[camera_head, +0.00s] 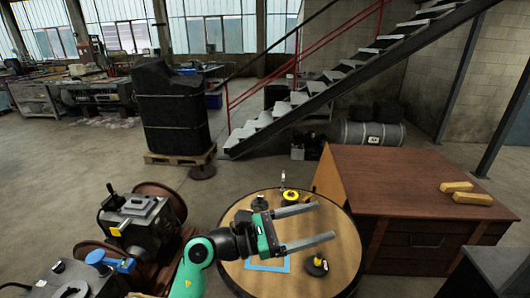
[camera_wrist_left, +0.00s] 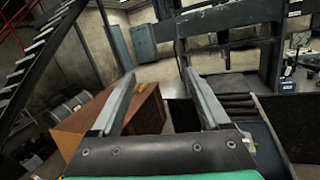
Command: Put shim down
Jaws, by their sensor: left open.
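My left gripper (camera_head: 326,221) reaches over the round wooden table (camera_head: 345,270) with its two long grey fingers spread apart. In the left wrist view the open fingers (camera_wrist_left: 159,75) also show, with nothing between them. I cannot pick out a shim for certain in either view. A flat blue square (camera_head: 268,264) lies on the table, partly hidden by my left gripper. My right gripper is not in view.
The table also holds a black and yellow piece (camera_head: 316,265), a yellow round piece (camera_head: 290,197) and a dark piece (camera_head: 259,203). A brown wooden desk (camera_head: 400,180) with two yellow blocks stands at right. Grey machinery (camera_head: 140,218) stands at left.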

